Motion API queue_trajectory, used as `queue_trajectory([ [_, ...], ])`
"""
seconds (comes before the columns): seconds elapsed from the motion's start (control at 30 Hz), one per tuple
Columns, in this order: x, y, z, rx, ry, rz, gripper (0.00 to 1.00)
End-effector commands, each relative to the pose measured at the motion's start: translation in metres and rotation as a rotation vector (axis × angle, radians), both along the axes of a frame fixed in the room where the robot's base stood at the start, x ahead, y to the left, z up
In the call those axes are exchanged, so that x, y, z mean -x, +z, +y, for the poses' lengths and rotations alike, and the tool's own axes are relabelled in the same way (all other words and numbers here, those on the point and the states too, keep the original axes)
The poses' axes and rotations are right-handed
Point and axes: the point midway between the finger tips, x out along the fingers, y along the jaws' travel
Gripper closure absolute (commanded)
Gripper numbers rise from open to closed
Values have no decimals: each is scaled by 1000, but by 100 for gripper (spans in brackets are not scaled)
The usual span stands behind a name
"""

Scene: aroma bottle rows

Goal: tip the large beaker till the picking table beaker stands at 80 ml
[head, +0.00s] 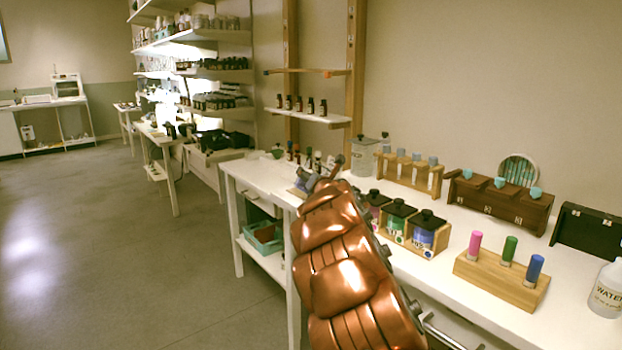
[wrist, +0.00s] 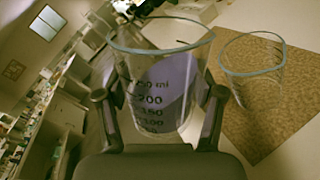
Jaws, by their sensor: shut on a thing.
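In the wrist view my gripper (wrist: 163,105) is shut on a large clear beaker (wrist: 160,48) with dark volume marks, held between its two fingers. A bluish-purple patch shows behind the marks; I cannot tell whether it is liquid. A smaller clear beaker (wrist: 252,57), likely the picking table beaker, stands to the right on a brown mat (wrist: 285,108), apart from the held one. Its level and any marks are not readable.
Near my arm stand a wooden box of lidded jars (head: 427,236), a block with pink, green and blue sticks (head: 502,277) and a vial rack (head: 410,172). A water bottle (head: 608,290) is at the right edge. Small dark bottles (head: 309,105) stand on a shelf behind.

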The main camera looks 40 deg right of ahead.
Motion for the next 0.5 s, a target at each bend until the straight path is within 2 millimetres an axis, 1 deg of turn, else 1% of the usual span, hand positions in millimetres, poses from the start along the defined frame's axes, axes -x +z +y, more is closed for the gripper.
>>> queue_trajectory([
  [0.5, 0, 5, -1, -10, 1, -4, 79],
])
